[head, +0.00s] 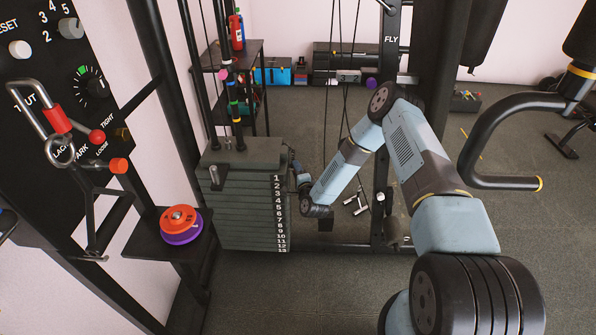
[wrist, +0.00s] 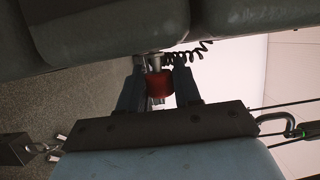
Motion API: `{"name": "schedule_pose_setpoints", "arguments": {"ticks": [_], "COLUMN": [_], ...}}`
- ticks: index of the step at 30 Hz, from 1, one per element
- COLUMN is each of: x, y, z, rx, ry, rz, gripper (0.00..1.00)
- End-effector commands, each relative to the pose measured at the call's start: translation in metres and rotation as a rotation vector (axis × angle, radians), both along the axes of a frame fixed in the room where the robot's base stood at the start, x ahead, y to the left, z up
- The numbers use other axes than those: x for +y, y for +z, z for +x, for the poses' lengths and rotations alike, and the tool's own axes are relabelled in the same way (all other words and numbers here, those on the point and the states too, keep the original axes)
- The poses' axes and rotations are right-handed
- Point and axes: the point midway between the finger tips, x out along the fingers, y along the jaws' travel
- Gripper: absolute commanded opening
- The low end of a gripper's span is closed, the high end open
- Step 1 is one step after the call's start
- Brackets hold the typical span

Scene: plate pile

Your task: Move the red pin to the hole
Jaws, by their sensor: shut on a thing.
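The red pin (wrist: 160,86) shows in the wrist view between the two fingers of my gripper (wrist: 158,74). My gripper is shut on its red grip. The pin's metal end (wrist: 154,62) points away from my gripper towards the dark plates, and I cannot tell whether it is inside a hole. The weight stack (head: 240,208) has numbered plates; its dark edges (wrist: 95,30) fill the top of the wrist view. In the head view my gripper (head: 298,172) is at the stack's right side, partly hidden. The red pin and the holes cannot be made out there.
A black coiled cord (wrist: 193,52) hangs beside the pin. Thin cables run above the stack in the head view. A small shelf with an orange and purple disc pile (head: 180,222) stands left of the stack. A black handle bar (head: 490,140) is at the right.

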Motion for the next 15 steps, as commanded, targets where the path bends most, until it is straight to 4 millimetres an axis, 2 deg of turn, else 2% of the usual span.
{"name": "schedule_pose_setpoints", "arguments": {"ticks": [3, 4, 12, 15], "x": [0.0028, 0.0023, 0.0022, 0.0022], "y": [0.0001, 0.0001, 0.0002, 0.0002], "z": [0.0, 0.0001, 0.0001, 0.0001], "rx": [0.0, 0.0, 0.0, -0.001], "ry": [0.001, 0.0, 0.0, 0.0], "rz": [0.0, 0.0, 0.0, 0.0], "gripper": [0.0, 0.36, 0.62, 0.63]}}
